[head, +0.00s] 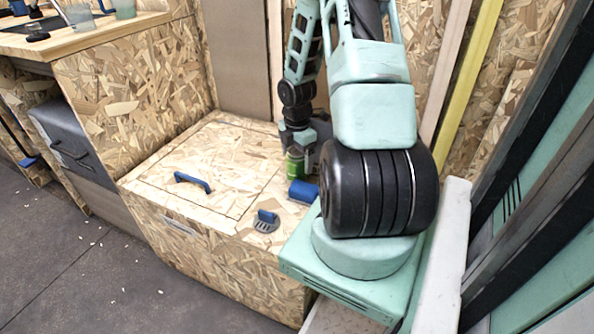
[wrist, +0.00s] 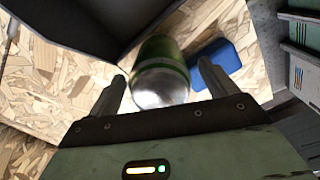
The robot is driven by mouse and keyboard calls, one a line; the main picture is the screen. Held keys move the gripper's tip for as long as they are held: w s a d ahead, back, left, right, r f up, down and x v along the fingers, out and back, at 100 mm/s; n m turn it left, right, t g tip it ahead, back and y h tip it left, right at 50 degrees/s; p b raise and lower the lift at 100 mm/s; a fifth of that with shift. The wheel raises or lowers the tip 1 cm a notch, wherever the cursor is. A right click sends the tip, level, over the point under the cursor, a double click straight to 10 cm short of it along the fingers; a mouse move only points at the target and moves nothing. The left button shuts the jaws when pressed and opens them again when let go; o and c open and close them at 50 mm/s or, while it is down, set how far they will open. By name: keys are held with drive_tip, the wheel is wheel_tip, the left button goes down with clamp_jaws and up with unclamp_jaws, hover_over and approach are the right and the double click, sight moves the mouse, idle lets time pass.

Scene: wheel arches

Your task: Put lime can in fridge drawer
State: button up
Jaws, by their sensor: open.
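The lime can (head: 295,161) is green and stands on the wooden box top, partly hidden by my gripper in the head view. In the wrist view the green can (wrist: 162,72) with its pale metal end lies between my two fingers. My gripper (wrist: 162,88) is open, with one finger on each side of the can and gaps visible. The wooden box (head: 262,262) has a lid panel with a blue handle (head: 193,181) on top. I cannot tell whether this is the fridge drawer.
A blue-handled grey tool (head: 265,222) lies near the front edge. A counter (head: 85,38) stands at left, with a dark grey drawer front (head: 72,143) below.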

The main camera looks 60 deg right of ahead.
drive_tip(key=c, duration=1.4)
